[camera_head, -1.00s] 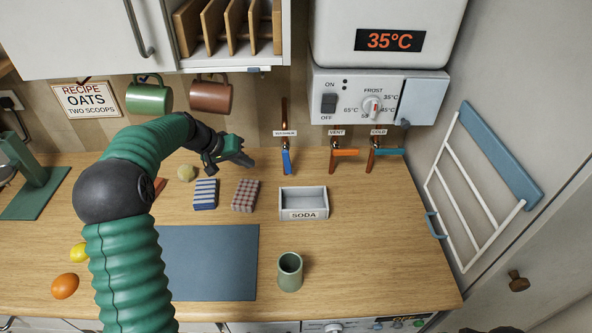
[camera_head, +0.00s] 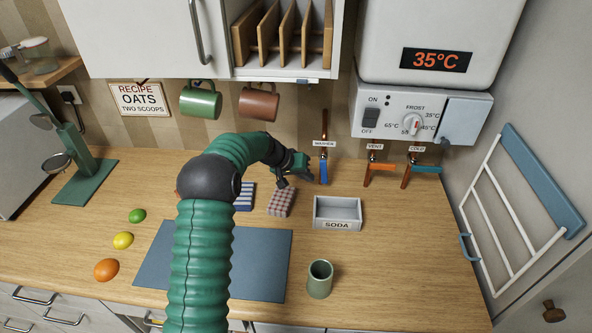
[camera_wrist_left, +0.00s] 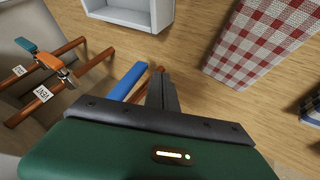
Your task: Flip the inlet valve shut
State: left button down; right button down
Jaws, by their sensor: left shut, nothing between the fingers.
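Three valves on copper pipes stand at the back wall, tagged WASHER, VENT and COLD; I see no tag reading inlet. The WASHER valve has a blue lever (camera_head: 323,171) that points down along its pipe. The VENT valve's orange lever (camera_head: 380,167) and the COLD valve's teal lever (camera_head: 427,170) point sideways to the right. My left gripper (camera_head: 303,172) is shut and empty, just left of the blue lever. In the left wrist view, the closed fingers (camera_wrist_left: 162,92) are close beside the blue lever (camera_wrist_left: 127,81); contact cannot be told. My right gripper is not in view.
A white SODA tray (camera_head: 337,210) and a green cup (camera_head: 319,279) stand in front of the valves. A red checked block (camera_head: 281,203) is below my gripper. A white heater (camera_head: 421,119) hangs above the VENT and COLD valves. The counter's right part is clear.

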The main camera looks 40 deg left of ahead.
pick_arm(q)
jog(key=shift+w+d+r, duration=0.15)
jog(key=shift+w+d, duration=0.2)
jog(key=shift+d, duration=0.05)
jog(key=shift+w+d, duration=0.1)
jog(key=shift+w, duration=0.1)
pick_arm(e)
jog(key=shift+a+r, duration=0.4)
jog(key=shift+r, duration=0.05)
pick_arm(q)
jog(key=shift+d, duration=0.25)
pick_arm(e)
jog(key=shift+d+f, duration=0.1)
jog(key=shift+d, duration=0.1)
